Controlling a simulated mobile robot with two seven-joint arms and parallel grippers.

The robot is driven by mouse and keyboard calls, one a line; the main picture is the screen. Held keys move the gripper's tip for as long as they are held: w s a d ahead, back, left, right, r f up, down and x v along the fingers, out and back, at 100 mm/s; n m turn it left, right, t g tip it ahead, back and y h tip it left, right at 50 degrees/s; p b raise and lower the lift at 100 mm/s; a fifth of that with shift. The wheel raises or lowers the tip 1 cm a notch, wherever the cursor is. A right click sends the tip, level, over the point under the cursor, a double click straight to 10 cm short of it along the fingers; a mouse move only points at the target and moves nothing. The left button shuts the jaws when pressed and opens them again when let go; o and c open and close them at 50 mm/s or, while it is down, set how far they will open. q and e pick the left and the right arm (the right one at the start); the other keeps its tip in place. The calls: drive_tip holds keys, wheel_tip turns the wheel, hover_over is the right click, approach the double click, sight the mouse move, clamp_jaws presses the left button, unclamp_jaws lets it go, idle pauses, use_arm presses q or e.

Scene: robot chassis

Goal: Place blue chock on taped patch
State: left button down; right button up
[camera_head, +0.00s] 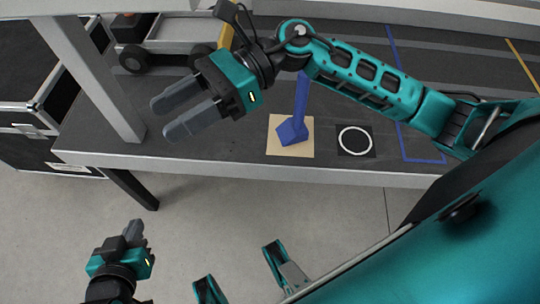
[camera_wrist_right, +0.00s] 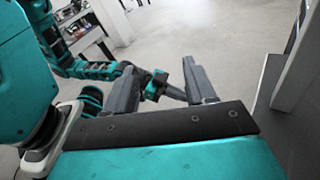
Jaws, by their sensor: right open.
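A blue chock (camera_head: 292,132) with a tall blue upright stands on a square beige patch (camera_head: 274,149) near the front edge of the table. My right gripper (camera_head: 163,118) is open and empty, above the table to the left of the chock and apart from it. Its two grey fingers also show in the right wrist view (camera_wrist_right: 160,66), with nothing between them but the floor and my left arm further off. My left gripper (camera_head: 136,232) is low at the left, over the floor in front of the table; its finger gap is not clear. The chock is not seen in the right wrist view.
A dark square with a white ring (camera_head: 341,141) lies right of the beige patch. Blue tape lines (camera_head: 407,132) lie further right. A wheeled cart (camera_head: 172,45) stands at the back left. A post (camera_head: 100,75) rises at the left, beside black cases (camera_head: 35,125).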

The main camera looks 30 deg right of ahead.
drive_tip(key=w+d+f+m+t+h, duration=0.2)
drive_tip(key=w+d+m+t+h, duration=0.15)
drive_tip(key=m+t, duration=1)
drive_tip(key=w+d+f+m+t+h, duration=0.2)
drive_tip(key=w+d+m+t, duration=0.3)
drive_tip(key=m, duration=1.5)
drive_tip(key=s+d+f+m+g+h, duration=0.2)
drive_tip(key=s+f+m+g+h, duration=0.1)
drive_tip(key=f+m, duration=0.5)
drive_tip(key=s+d+f+m+g+h, duration=0.1)
drive_tip(key=s+f+m+g+h, duration=0.2)
drive_tip(key=s+f+m+h, duration=0.2)
drive_tip(key=s+f+m, duration=0.3)
drive_tip(key=f+m, duration=0.1)
drive_tip(key=f, duration=0.2)
drive_tip(key=shift+s+d+f, duration=0.15)
drive_tip(key=shift+d+f, duration=0.15)
drive_tip(key=shift+d, duration=0.1)
drive_tip(key=shift+r, duration=0.1)
